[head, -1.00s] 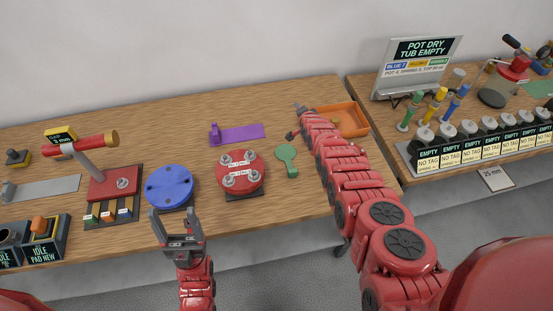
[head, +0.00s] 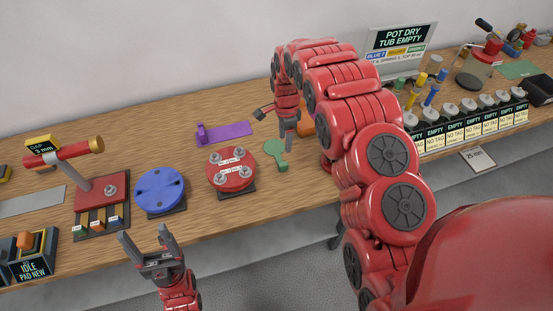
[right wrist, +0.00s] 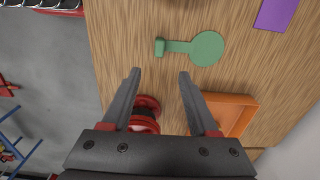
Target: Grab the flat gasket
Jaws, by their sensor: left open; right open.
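A flat green round piece with a tab, which looks like the flat gasket (head: 276,153), lies on the wooden table right of the red flange. In the right wrist view the gasket (right wrist: 206,48) lies ahead of the fingertips, with its upturned tab end in line with the gap between them. My right gripper (head: 290,147) is open, points down and hangs close by the gasket; the wrist view shows its jaws (right wrist: 160,74) empty. My left gripper (head: 145,234) is open and empty in front of the table's front edge.
A red flange with bolts (head: 231,169) and a blue disc (head: 160,190) stand left of the gasket. A purple bracket (head: 226,133) lies behind. An orange tray (right wrist: 235,113) is near my right gripper, mostly hidden by my right arm in the head view.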

